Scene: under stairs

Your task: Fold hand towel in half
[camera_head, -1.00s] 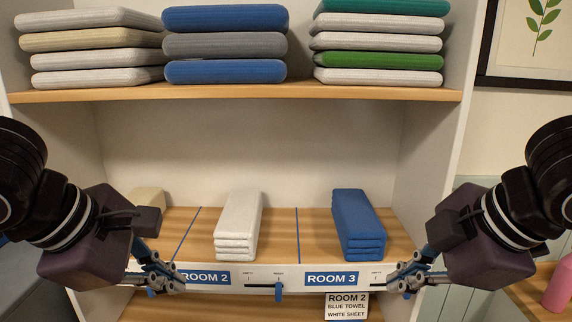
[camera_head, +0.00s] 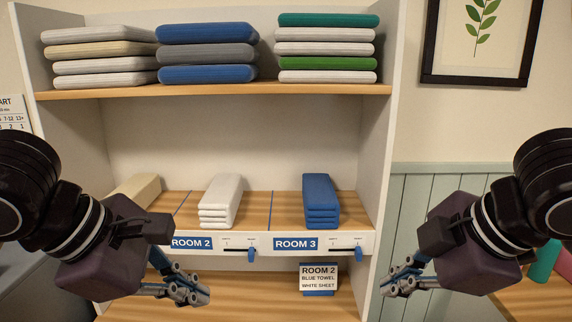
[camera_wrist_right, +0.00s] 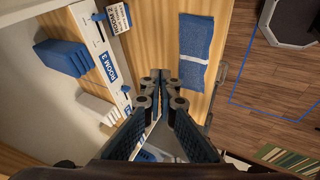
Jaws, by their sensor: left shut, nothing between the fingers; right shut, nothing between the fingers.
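A flat blue towel with a pale band across it (camera_wrist_right: 196,50) lies on the wooden surface in the right wrist view. I cannot tell whether it has a fold; I cannot make it out in the head view. My right gripper (camera_head: 397,280) is shut and empty, right of the shelf front; in the right wrist view its fingertips (camera_wrist_right: 161,75) appear just left of the towel, apart from it. My left gripper (camera_head: 190,292) is shut and empty, in front of the shelf at the lower left. Both grippers look clear of any cloth.
A folded white stack (camera_head: 220,202) and a folded blue stack (camera_head: 321,201) stand in shelf bays labelled Room 2 and Room 3. A Room 2 card (camera_head: 319,276) reads blue towel, white sheet. Linen piles (camera_head: 208,55) fill the upper shelf. A framed picture (camera_head: 480,40) hangs at right.

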